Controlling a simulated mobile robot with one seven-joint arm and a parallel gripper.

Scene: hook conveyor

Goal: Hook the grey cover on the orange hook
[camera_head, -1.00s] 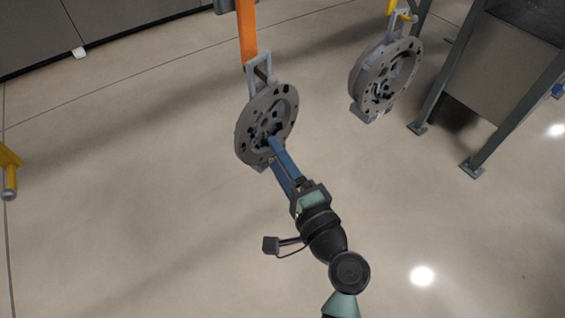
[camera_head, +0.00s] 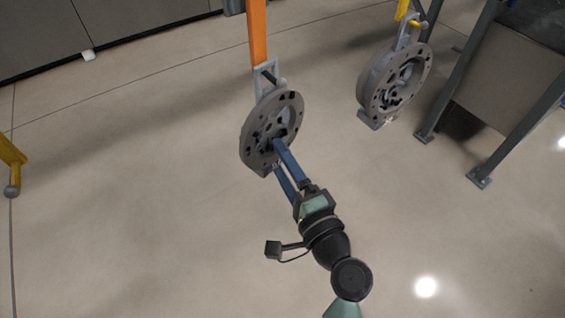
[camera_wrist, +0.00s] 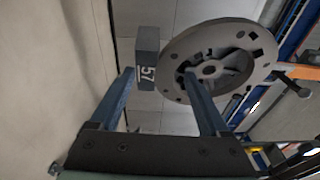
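The grey cover (camera_head: 249,150) is a round, holed disc with a loop bracket (camera_head: 267,74) on top. It hangs upright at the lower end of the orange hook (camera_head: 258,35); the exact contact inside the loop is unclear. In the wrist view the cover (camera_wrist: 245,72) is at upper right, with its foot block marked 57 (camera_wrist: 147,58) at its left and the orange hook (camera_wrist: 299,71) at the right edge. My gripper (camera_head: 277,153) is at the cover's lower front. In the wrist view its two blue fingers (camera_wrist: 159,77) are spread apart, with a gap between them.
A second grey cover (camera_head: 368,92) hangs on a yellow hook (camera_head: 403,10) to the right. A metal-legged stand (camera_head: 500,80) is beyond it. A yellow post (camera_head: 12,160) is at the left edge. The floor between is clear.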

